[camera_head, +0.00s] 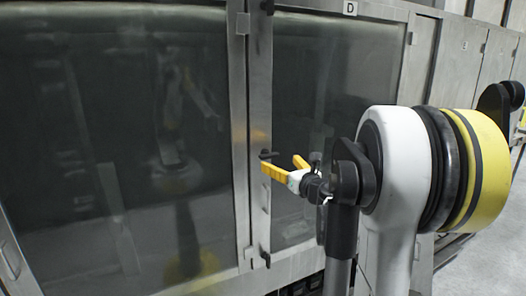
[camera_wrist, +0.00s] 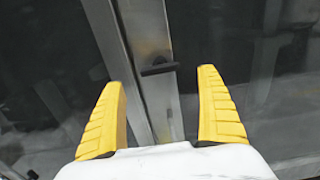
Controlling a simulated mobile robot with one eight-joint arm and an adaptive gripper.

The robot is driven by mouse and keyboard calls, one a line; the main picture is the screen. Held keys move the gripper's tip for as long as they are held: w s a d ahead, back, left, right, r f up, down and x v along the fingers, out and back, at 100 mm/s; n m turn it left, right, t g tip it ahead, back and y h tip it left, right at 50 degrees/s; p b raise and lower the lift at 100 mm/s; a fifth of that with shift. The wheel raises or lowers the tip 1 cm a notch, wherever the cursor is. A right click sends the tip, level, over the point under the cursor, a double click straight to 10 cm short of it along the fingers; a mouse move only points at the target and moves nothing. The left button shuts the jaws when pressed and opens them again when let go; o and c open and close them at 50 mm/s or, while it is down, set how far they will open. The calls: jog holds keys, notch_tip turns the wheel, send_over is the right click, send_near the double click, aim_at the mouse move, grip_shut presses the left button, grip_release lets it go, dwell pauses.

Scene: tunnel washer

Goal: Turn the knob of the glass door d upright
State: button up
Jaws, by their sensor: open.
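The glass door d (camera_head: 330,95) is a dark pane in a metal frame, under a small "D" label (camera_head: 350,8). A black knob (camera_head: 267,155) sits on the metal strip at its left edge, near mid-height. In the wrist view the knob (camera_wrist: 158,69) lies crosswise to the strip, close to horizontal. My gripper (camera_head: 282,165) has yellow fingers spread open and is empty. In the wrist view my gripper (camera_wrist: 161,80) points at the strip, with the knob between the fingertips and slightly beyond them. No contact shows.
More black knobs are on the same strip, at the top (camera_head: 267,6) and bottom (camera_head: 265,259). A large glass pane (camera_head: 120,130) is to the left and reflects my arm. Metal panels (camera_head: 460,70) continue at the right. Floor (camera_head: 490,230) shows at far right.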

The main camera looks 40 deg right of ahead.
aim_at(271, 156)
jog(key=p+x, duration=0.1)
jog(key=x, duration=0.7)
jog(key=shift+w, duration=0.1)
jog(key=shift+a, duration=0.1)
jog(key=c, duration=1.2)
